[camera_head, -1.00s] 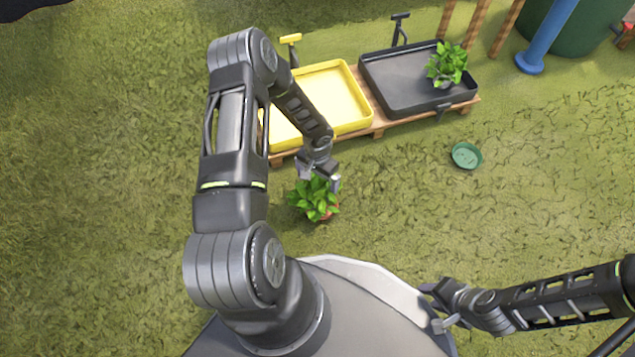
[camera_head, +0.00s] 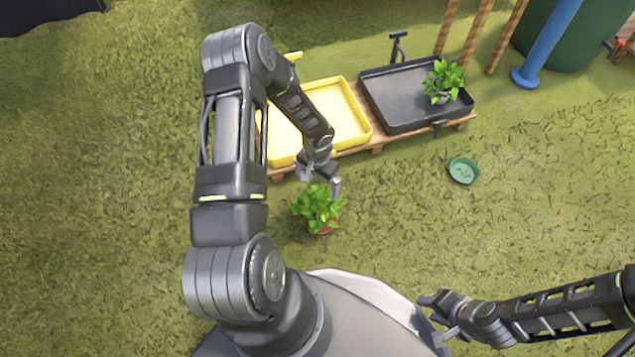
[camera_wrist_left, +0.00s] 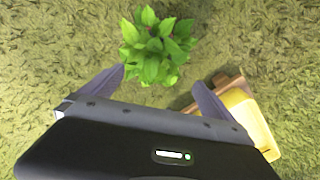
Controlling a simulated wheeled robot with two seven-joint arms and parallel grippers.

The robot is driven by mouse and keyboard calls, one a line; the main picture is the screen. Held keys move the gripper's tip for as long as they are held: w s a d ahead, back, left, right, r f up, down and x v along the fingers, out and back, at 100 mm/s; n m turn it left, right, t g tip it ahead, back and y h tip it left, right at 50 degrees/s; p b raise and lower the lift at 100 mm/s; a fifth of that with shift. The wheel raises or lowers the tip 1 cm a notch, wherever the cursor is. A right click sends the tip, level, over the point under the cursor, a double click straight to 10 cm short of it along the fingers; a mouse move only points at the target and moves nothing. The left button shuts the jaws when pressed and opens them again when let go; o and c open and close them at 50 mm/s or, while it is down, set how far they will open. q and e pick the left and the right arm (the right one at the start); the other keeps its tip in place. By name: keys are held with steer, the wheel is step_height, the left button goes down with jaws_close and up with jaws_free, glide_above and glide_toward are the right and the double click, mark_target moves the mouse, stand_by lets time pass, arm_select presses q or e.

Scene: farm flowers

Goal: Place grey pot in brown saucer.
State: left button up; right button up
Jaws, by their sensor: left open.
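A leafy plant in a small grey pot (camera_head: 439,98) stands in the right part of the black tray; leaves hide most of the pot. A second leafy plant (camera_head: 316,205) stands on the grass with a reddish-brown pot or saucer (camera_head: 327,229) under it; I cannot tell which. Its leaves (camera_wrist_left: 155,45) show in the left wrist view just beyond the fingers. My left gripper (camera_head: 320,183) is open and empty, just above and beside this plant. My right gripper (camera_head: 437,320) is open and empty beside my base. No separate brown saucer can be made out.
A green saucer (camera_head: 463,171) lies on the grass at the right. The yellow tray (camera_head: 361,122) and black tray (camera_head: 374,106) sit on a wooden pallet (camera_head: 376,146). A blue post (camera_head: 548,45) and wooden poles stand behind. Grass in front is mostly clear.

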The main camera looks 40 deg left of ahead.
arm_select(q)
steer(key=s+d+r+h, duration=0.1)
steer(key=s+d+h, duration=0.15)
steer(key=d, duration=0.75)
steer(key=s+d+h, duration=0.2)
steer(key=s+d, duration=0.1)
steer(key=d, duration=0.7)
steer(key=s+d+r+n+t, duration=0.1)
steer(key=s+d+r+n, duration=0.1)
steer(key=s+d, duration=0.3)
steer(key=s, duration=0.3)
steer(key=shift+d+r+y, duration=0.25)
steer(key=shift+d+y, duration=0.1)
